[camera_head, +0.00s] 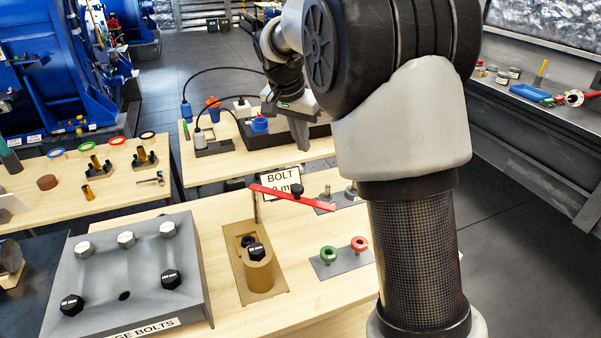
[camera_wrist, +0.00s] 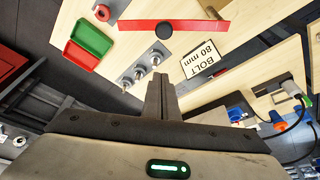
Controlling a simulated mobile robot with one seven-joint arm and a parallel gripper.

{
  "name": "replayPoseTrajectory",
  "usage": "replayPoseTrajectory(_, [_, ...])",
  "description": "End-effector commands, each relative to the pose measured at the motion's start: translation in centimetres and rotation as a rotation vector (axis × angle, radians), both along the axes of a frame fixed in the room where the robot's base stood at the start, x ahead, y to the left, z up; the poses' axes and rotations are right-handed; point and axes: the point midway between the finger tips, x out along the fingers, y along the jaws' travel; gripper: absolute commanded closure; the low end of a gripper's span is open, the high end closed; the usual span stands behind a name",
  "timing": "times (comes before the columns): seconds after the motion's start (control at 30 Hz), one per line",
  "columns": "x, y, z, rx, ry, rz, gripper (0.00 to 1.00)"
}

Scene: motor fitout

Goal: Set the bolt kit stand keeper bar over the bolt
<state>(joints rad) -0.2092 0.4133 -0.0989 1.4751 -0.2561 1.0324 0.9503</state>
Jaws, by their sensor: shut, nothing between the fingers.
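The red keeper bar (camera_head: 318,205) with its black knob (camera_head: 297,191) shows in the head view. Its left end is at the top of a thin upright post (camera_head: 257,208) on the tan bolt kit stand (camera_head: 245,287). The bar points to the right, off the black-headed bolt (camera_head: 257,251), which stands in the stand's round holder. In the wrist view the bar (camera_wrist: 205,27) and knob (camera_wrist: 165,29) are at the top, beyond the fingertips. My gripper (camera_wrist: 160,80) is shut and empty, apart from the bar; it also shows in the head view (camera_head: 301,145).
A "BOLT 80 mm" sign (camera_head: 281,183) stands behind the bar. A plate with green (camera_head: 328,254) and red rings lies right of the stand. A grey bolt block (camera_head: 128,275) is at left. A back table (camera_head: 215,167) holds cabled parts.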

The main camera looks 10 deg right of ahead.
Motion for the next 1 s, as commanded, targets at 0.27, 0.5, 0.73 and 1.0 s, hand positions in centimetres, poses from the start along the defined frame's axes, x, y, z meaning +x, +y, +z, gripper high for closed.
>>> replayPoseTrajectory(0.27, [0.2,-0.2,-0.9,0.0,0.003,0.0,1.0])
replayPoseTrajectory(0.5, [1.2,-1.3,-5.2,0.0,0.006,0.0,1.0])
replayPoseTrajectory(0.73, [2.5,-2.4,-9.7,-0.001,0.005,0.001,1.0])
replayPoseTrajectory(1.0, [-0.1,0.1,-9.9,0.001,0.001,0.003,1.0])
